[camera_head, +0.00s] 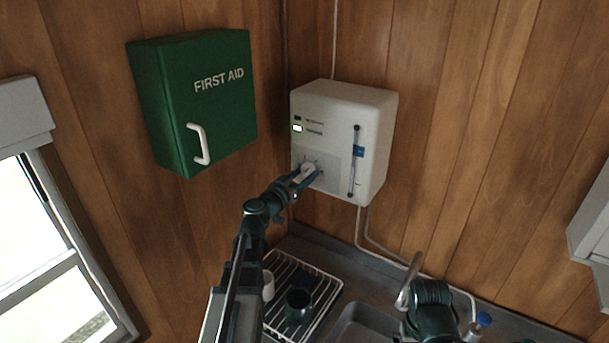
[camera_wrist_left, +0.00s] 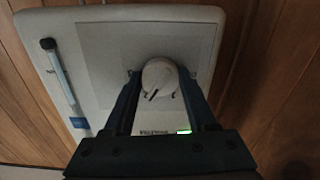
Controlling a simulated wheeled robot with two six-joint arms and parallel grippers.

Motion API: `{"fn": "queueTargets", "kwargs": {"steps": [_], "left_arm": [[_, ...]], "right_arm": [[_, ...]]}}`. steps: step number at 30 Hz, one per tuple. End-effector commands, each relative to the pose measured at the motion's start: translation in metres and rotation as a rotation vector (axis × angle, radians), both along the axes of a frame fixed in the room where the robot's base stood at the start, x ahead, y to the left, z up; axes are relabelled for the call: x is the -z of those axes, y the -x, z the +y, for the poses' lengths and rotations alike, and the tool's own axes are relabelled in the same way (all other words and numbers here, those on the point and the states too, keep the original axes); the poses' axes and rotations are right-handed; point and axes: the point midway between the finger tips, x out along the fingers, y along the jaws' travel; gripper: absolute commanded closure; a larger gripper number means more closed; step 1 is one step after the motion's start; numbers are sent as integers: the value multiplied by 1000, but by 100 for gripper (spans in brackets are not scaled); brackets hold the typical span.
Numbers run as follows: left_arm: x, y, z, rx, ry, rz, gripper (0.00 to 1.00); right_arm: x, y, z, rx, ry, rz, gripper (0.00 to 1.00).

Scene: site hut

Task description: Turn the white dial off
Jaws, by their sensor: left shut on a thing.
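The white dial (camera_head: 307,168) sits on the grey panel low on the front of a white wall unit (camera_head: 335,103). In the left wrist view the dial (camera_wrist_left: 160,76) is round, with a dark pointer line slanting toward the picture's lower left. My left gripper (camera_head: 304,175) reaches up to the dial from below. Its two fingers lie on either side of the dial in the left wrist view (camera_wrist_left: 160,92), shut on it. A small green-white indicator (camera_head: 298,128) is lit on the unit.
A green first aid cabinet (camera_head: 210,105) with a white handle hangs left of the unit. Below are a dish rack (camera_head: 325,283) with a dark mug (camera_head: 298,305), a sink and a tap (camera_head: 408,283).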

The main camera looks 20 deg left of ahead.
Motion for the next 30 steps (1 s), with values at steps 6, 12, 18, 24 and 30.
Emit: {"fn": "queueTargets", "kwargs": {"steps": [6, 12, 18, 24, 30], "left_arm": [[0, 0, 0, 0, 30, 4, 99], [0, 0, 0, 0, 137, 19, 99], [0, 0, -1, 0, 310, 43, 99], [0, 0, -1, 0, 499, 70, 99], [-1, 0, -1, 0, 687, 96, 99]], "right_arm": [[0, 0, 0, 0, 0, 0, 0], [0, 0, 0, 0, 0, 0, 0], [0, 0, 0, 0, 0, 0, 0], [0, 0, 0, 0, 0, 0, 0], [-1, 0, 0, 0, 0, 0, 0]]}}
